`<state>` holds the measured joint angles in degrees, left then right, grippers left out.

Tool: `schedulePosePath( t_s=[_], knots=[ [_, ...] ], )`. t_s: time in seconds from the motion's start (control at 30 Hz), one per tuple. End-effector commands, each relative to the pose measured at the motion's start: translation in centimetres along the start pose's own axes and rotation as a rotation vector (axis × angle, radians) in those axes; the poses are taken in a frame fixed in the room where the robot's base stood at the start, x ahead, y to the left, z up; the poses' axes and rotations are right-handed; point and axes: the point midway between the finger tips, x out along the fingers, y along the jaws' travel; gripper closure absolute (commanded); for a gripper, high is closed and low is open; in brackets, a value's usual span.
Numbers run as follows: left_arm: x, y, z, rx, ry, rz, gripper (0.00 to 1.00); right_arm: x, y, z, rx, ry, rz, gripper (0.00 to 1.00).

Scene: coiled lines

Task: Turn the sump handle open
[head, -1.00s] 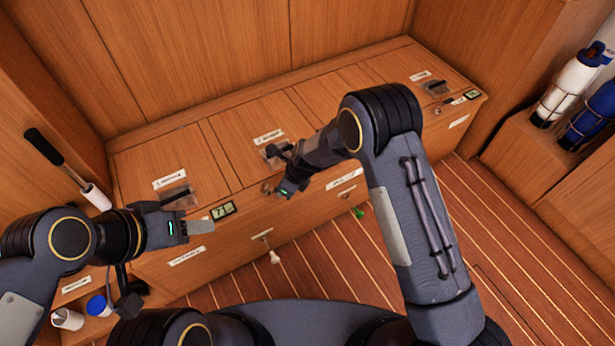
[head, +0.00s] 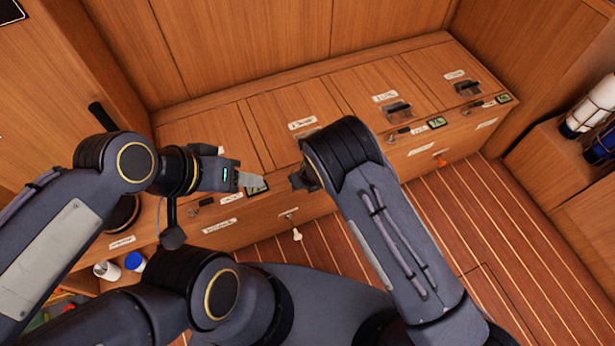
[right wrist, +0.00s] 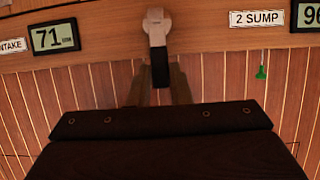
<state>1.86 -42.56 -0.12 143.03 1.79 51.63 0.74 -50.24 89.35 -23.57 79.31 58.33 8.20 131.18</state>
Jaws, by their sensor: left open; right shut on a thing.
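In the right wrist view the sump handle (right wrist: 157,30) has a pale metal hub and arm on the wooden front and a black grip pointing down in the picture. The "2 SUMP" label (right wrist: 257,18) is just right of it. My right gripper (right wrist: 158,78) has its fingers on both sides of the black grip, shut on it. In the head view my right forearm hides most of that gripper and the handle. My left gripper (head: 250,180) is open and empty, above the counter's front edge, in front of a small display (head: 259,189).
A display reading 71 (right wrist: 54,37) is left of the handle, and another is cut off at the right. A green pull (right wrist: 262,72) hangs below the label. Other handles (head: 397,132) line the bench front. Bottles (head: 590,105) stand at the right. The striped floor is clear.

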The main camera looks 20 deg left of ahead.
Motion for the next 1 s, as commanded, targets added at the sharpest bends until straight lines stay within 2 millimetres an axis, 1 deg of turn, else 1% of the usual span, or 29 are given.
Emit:
schedulePosePath(
  t_s=[0.43, 0.47, 0.6, 0.63, 0.87, 0.93, 1.0],
  knots=[
    [-0.11, 0.05, -0.05, 0.000, 0.000, 0.000, 0.50, 0.00, 0.07, 0.05, 0.014, -0.001, -0.004, 1.00],
    [-0.11, 0.05, -0.05, 0.000, 0.000, 0.000, 0.50, 0.00, 0.07, 0.05, 0.014, -0.001, -0.004, 0.81],
    [-0.11, 0.05, -0.05, 0.000, 0.000, 0.000, 0.50, 0.00, 0.08, 0.05, 0.012, -0.001, -0.004, 0.63],
    [-0.11, 0.05, -0.05, 0.000, 0.000, 0.000, 0.50, 0.00, 0.08, 0.05, 0.012, -0.001, -0.004, 0.60],
    [-0.11, 0.05, -0.06, 0.000, 0.000, 0.000, 0.50, -0.02, 0.07, 0.04, 0.011, -0.001, -0.004, 0.60],
    [-0.18, 0.08, -0.09, 0.000, 0.000, 0.000, 0.50, -0.28, 0.07, 0.10, 0.011, -0.001, -0.003, 0.60],
    [-0.32, 0.15, -0.16, 0.000, 0.000, 0.000, 0.50, -0.97, 0.08, 0.17, 0.011, -0.002, -0.003, 0.60]
  ],
)
